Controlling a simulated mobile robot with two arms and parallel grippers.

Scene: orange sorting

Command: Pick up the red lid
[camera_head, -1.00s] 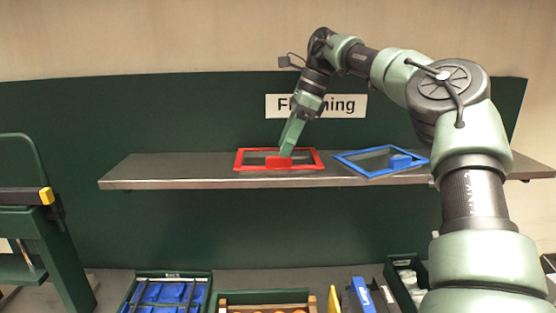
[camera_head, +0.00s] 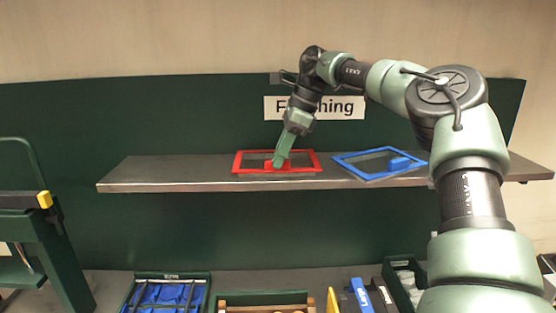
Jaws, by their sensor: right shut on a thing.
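The red lid (camera_head: 303,153) lies on the metal shelf below the sign. It is a red rectangular frame with a dark see-through panel and a red handle near its front edge. My right gripper (camera_head: 279,162) points down at the handle and is shut on it. The gripper hides part of the handle. The lid appears flat on the shelf; I cannot tell any gap beneath it. My left gripper is not in view.
A blue lid (camera_head: 353,166) lies on the shelf (camera_head: 160,173) to the right of the red lid. The shelf's left part is bare. Below stand a crate with blue contents (camera_head: 135,297), a wooden-edged crate (camera_head: 262,301) and a dark green bin (camera_head: 394,284). A sign (camera_head: 345,107) hangs behind my arm.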

